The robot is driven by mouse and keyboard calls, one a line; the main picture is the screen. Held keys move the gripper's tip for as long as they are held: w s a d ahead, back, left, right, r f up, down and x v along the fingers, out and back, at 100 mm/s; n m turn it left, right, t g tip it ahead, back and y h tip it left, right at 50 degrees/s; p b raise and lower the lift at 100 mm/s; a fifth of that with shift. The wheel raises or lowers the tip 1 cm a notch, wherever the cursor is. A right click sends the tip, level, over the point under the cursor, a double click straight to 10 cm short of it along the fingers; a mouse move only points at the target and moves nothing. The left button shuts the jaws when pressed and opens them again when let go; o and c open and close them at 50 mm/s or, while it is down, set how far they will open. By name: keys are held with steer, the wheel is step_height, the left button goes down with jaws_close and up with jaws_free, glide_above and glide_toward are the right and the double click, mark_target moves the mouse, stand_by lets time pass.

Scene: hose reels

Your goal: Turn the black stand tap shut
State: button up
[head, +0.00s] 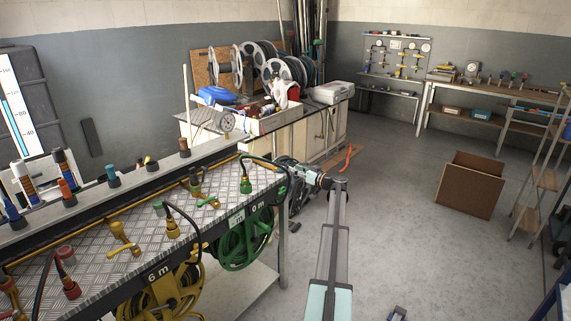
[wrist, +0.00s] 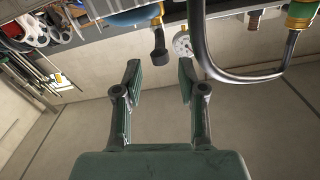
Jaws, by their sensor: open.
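My gripper (head: 280,163) is at the far right end of the hose-reel bench, close to the green hose coupling (head: 246,186). In the wrist view the two fingers (wrist: 160,76) are spread wide, with nothing between them. A small dark capped fitting (wrist: 160,52) shows beyond the fingertips, apart from them. I cannot tell whether either is the black stand tap. A yellow tap (head: 121,238) and a green tap (head: 203,200) stand on the metal plate.
A curved grey hose (wrist: 235,76) hangs close to the right finger. A pressure gauge (wrist: 182,43) shows beyond the fingers. Green (head: 240,243) and yellow (head: 172,295) hose reels hang below the bench front. A brown box (head: 470,187) stands on otherwise open floor at right.

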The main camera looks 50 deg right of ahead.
mark_target(285, 165)
steer(key=w+p, duration=0.1)
steer(key=w, duration=0.5)
steer(key=shift+w+p, duration=0.3)
steer(key=shift+p, duration=0.05)
jaws_close()
